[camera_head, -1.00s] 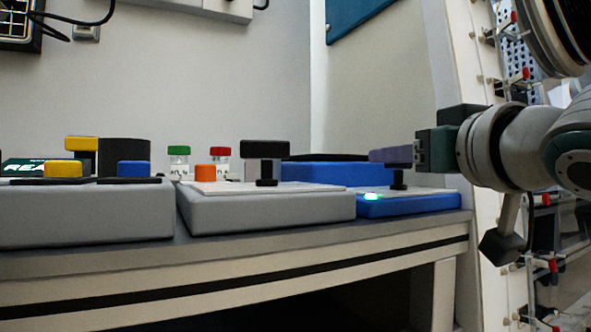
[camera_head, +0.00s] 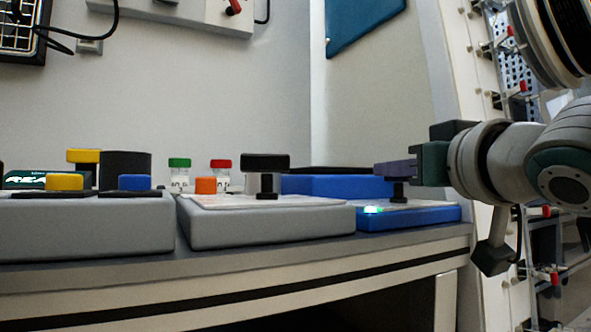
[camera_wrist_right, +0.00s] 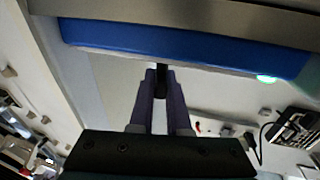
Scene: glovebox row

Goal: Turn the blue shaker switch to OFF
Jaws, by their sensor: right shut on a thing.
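The blue shaker (camera_head: 425,217) sits at the right end of the bench, with a lit green lamp (camera_head: 372,210) on its front left. Its dark switch (camera_head: 398,191) stands up from the light top plate. My right gripper (camera_head: 394,168) reaches in from the right, its purple fingers level at the top of the switch. In the right wrist view the fingers (camera_wrist_right: 160,78) are closed around the dark switch stem (camera_wrist_right: 161,78), below the blue body (camera_wrist_right: 190,45). The fingers hide the top of the switch, and I cannot read its position. My left gripper is not in view.
A grey device (camera_head: 265,225) with a black-topped knob (camera_head: 265,163) stands just left of the shaker. Another grey device (camera_head: 85,225) is farther left. Red-capped and green-capped vials (camera_head: 179,163) stand behind. The side wall is close behind the shaker.

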